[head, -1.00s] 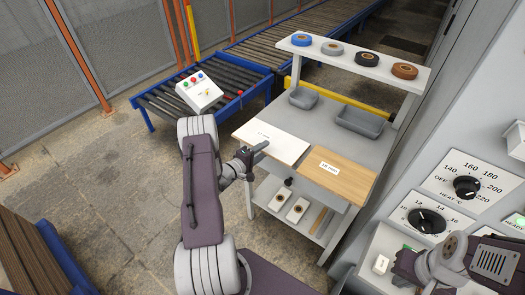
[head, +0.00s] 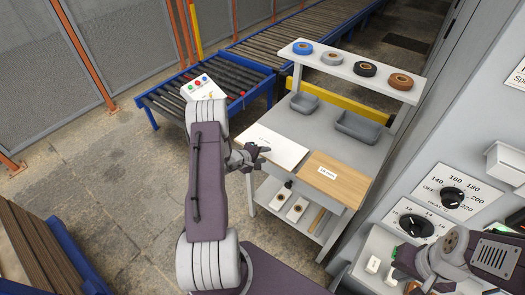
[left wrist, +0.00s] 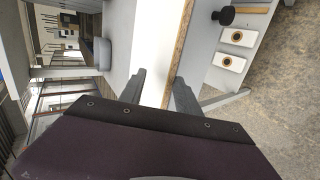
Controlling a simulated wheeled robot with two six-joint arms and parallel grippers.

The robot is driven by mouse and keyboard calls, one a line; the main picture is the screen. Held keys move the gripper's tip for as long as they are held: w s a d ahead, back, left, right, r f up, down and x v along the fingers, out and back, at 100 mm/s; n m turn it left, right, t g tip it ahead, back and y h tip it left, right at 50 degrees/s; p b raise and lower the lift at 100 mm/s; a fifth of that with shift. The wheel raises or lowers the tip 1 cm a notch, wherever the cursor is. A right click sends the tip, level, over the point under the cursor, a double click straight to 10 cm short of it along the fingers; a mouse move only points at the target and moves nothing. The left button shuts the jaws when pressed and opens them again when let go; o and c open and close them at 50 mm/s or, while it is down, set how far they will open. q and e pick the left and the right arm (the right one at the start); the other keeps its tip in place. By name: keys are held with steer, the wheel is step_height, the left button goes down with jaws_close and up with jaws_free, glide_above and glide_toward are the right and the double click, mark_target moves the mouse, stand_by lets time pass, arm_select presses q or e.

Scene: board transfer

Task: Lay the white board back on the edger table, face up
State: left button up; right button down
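The white board (head: 277,142) lies flat on the left part of the grey table (head: 325,122), beside a wood-coloured board (head: 342,180) with a white label. My left gripper (head: 260,153) is at the white board's near left edge. In the left wrist view, the fingers of my left gripper (left wrist: 160,92) stand apart, with the white board (left wrist: 150,45) and its brown edge running between and beyond them. I cannot tell whether they touch it. My right gripper (head: 408,270) is at the lower right by the machine panel; its fingers are too unclear to read.
Several tape rolls stand on the upper shelf (head: 345,68). Two grey trays (head: 358,126) sit at the table's back. White blocks (head: 297,209) lie on the lower shelf. A roller conveyor (head: 220,85) with a button box is behind left. The machine panel (head: 450,190) bounds the right.

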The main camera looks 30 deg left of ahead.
arm_select(q)
steer(key=shift+s+r+g+p, duration=0.1)
steer(key=shift+r+g+p, duration=0.4)
steer(key=shift+g+p, duration=0.75)
steer(key=shift+s+g+y+p, duration=0.1)
steer(key=shift+g+y+p, duration=0.35)
steer(key=shift+p, duration=0.8)
steer(key=g+p, duration=0.1)
steer(key=p, duration=0.2)
steer(key=shift+s, duration=0.1)
steer(key=shift+f, duration=0.15)
